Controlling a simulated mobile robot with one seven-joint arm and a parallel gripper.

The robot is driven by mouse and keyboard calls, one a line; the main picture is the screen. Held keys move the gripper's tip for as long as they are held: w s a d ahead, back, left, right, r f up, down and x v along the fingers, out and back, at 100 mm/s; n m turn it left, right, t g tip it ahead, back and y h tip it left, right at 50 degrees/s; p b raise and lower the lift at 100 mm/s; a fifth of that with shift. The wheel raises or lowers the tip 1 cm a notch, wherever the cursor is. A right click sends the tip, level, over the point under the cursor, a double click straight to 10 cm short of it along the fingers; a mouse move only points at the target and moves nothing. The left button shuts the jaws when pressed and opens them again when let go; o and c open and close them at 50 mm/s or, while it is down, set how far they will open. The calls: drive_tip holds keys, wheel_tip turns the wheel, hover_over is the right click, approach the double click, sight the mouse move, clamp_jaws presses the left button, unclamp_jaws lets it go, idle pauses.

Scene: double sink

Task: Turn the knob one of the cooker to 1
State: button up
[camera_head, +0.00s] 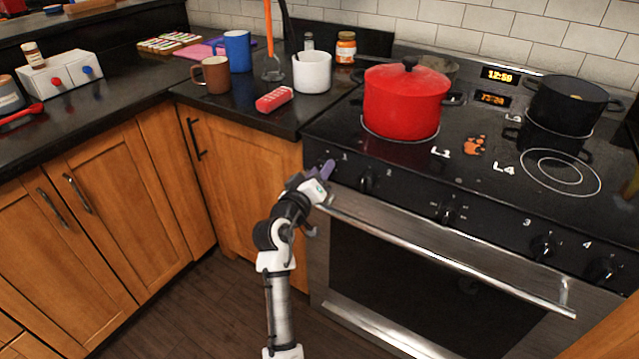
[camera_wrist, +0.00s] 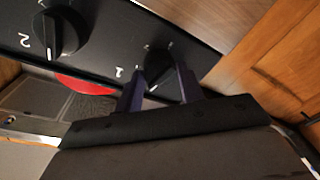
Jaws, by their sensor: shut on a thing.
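The cooker (camera_head: 410,260) stands at the right with a row of black knobs on its front panel. Knob one, by the printed 1 at the panel's left end, is mostly hidden by my gripper (camera_head: 324,170) in the head view. In the wrist view, knob one (camera_wrist: 158,72) is black with a pale pointer line and sits between the two purple fingers of my gripper (camera_wrist: 161,88). The fingers are shut on it, one on each side. Its exact setting is hard to read.
Knob two (camera_head: 367,182) is close to the right of my gripper; knob three (camera_head: 543,246) and knob four (camera_head: 602,270) are farther right. The oven handle (camera_head: 450,257) runs below the panel. A red pot (camera_head: 402,103) and a black pot (camera_head: 567,106) stand on the hob.

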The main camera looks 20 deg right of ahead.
drive_tip(key=m+h+b, duration=0.1)
drive_tip(key=m+b, duration=0.8)
drive_tip(key=b, duration=0.3)
drive_tip(key=shift+f, duration=0.2)
drive_tip(key=shift+r+m+b, duration=0.15)
drive_tip(key=shift+m+b, duration=0.15)
drive_tip(key=shift+b, duration=0.15)
drive_tip(key=o, duration=1)
drive_tip(key=shift+a, duration=0.15)
